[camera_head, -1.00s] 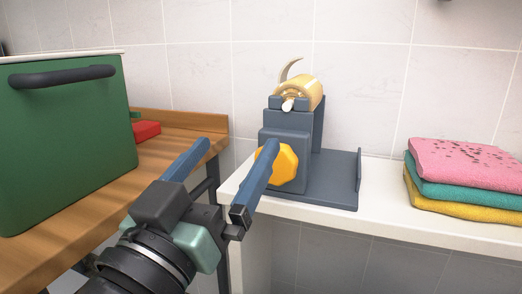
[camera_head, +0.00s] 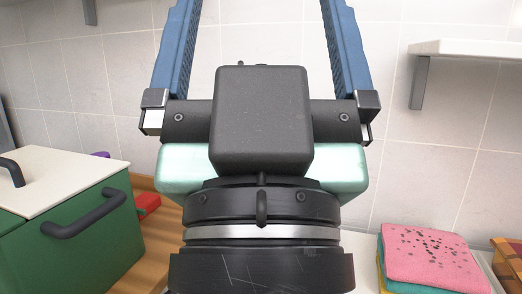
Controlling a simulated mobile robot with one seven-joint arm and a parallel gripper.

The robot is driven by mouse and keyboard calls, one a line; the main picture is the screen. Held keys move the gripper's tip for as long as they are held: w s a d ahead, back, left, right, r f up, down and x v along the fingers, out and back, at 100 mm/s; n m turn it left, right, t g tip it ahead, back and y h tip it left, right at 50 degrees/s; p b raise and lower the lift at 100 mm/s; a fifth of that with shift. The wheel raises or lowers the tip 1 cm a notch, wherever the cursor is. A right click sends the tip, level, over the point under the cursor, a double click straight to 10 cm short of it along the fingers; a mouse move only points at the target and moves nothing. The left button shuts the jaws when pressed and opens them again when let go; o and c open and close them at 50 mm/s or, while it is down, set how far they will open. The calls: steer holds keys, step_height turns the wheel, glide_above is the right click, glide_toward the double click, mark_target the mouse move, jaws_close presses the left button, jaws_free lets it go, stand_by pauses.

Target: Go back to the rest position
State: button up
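My gripper (camera_head: 262,45) stands upright in the middle of the view, close to the camera. Its two blue fingers point up and are spread wide apart, with only tiled wall seen between them. The fingertips run out of the top of the frame. My gripper and wrist hide the middle of the counter, where the grey device with the yellow knob stood in the earlier frame.
A green box (camera_head: 90,255) with a white lid and black handles stands at the left on a wooden top, near a red object (camera_head: 147,203). Folded towels (camera_head: 430,256) lie at the right beside a patterned item (camera_head: 508,262). A white shelf (camera_head: 465,48) is at the upper right.

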step_height(320, 180, up, 23)
steer(key=p, duration=2)
steer(key=shift+p, duration=0.35)
